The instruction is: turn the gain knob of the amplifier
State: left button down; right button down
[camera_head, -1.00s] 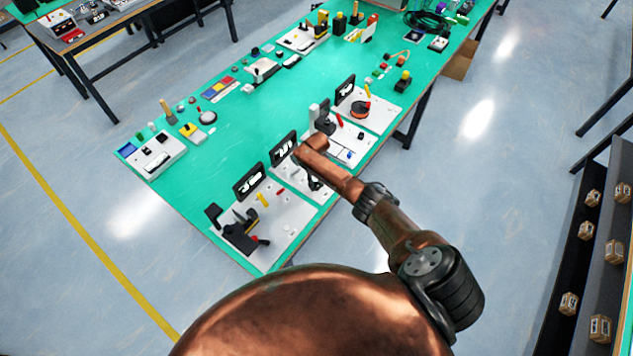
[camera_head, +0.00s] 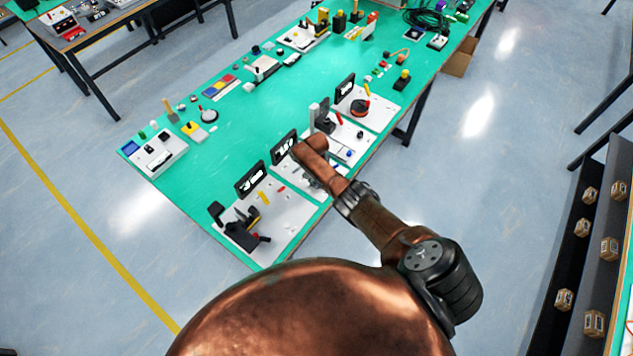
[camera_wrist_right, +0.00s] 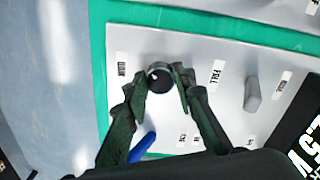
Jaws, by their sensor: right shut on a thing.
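The round dark gain knob (camera_wrist_right: 158,76) stands on a light panel (camera_wrist_right: 200,55) in the right wrist view. My right gripper (camera_wrist_right: 160,84) has one finger on each side of the knob and is shut on it. A small printed label sits left of the knob. In the head view, the amplifier panel is partly hidden behind my right arm, and its black display (camera_head: 284,147) with white characters stands at its back edge. The knob itself is hidden there. My left gripper is in neither view.
A blue lever (camera_wrist_right: 142,148) lies close below the fingers, and a grey switch (camera_wrist_right: 251,93) stands to the right.

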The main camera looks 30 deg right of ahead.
jog(key=shift+d+r, duration=0.1)
dwell(0.4)
jog(key=c, duration=1.6)
grip_release()
notch_tip(320, 180, up, 12)
